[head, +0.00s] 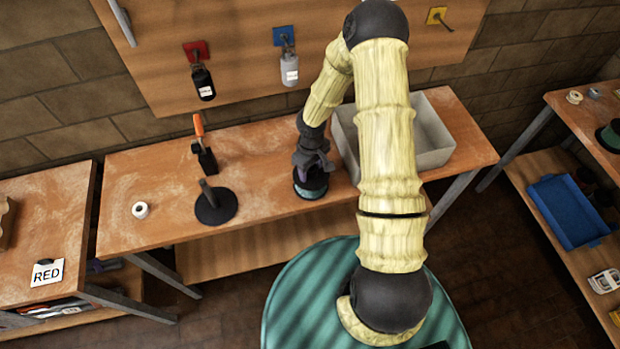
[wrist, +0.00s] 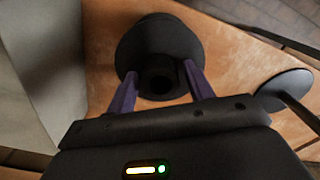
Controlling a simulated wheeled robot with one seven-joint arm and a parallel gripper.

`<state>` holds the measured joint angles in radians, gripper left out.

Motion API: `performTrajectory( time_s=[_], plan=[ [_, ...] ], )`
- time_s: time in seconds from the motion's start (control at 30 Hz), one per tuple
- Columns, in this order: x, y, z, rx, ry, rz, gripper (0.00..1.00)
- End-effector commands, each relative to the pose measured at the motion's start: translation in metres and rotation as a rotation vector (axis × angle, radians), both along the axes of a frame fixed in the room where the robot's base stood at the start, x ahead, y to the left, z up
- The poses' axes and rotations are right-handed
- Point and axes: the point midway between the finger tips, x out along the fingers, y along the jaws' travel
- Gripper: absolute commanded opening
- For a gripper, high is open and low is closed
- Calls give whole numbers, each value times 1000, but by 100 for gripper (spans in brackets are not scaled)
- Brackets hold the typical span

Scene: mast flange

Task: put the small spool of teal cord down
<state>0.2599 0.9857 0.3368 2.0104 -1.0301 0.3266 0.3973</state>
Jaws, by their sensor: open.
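The small spool of teal cord (head: 312,193) stands upright on the wooden bench (head: 262,193), close to its front edge. The wrist view shows the spool (wrist: 150,38) from above, with a dark round flange and a black hub with a hole. The teal cord is hidden there. My gripper (head: 311,168) is right above the spool in the head view. In the wrist view my gripper (wrist: 159,72) has its two purple fingers apart, one on each side of the hub. I cannot tell whether either finger touches it.
A grey bin (head: 437,158) stands close to the right of the spool, partly behind my arm. A black disc with a post (head: 214,213) stands to the left, with an orange-handled tool (head: 203,150) behind it and a white roll (head: 140,210) further left. Bare bench lies between disc and spool.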

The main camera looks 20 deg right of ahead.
Motion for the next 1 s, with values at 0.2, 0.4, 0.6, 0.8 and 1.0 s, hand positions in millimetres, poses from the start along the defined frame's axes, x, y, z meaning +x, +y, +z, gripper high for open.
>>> performTrajectory(
  time_s=[0.2,0.4,0.6,0.8,1.0],
  plan=[
    [0,0,0,0,0,0,52],
    [0,0,0,0,0,-1,52],
    [0,0,0,0,0,-1,17],
    [0,0,0,0,0,-1,0],
    [0,0,1,1,-1,0,0]
  ],
)
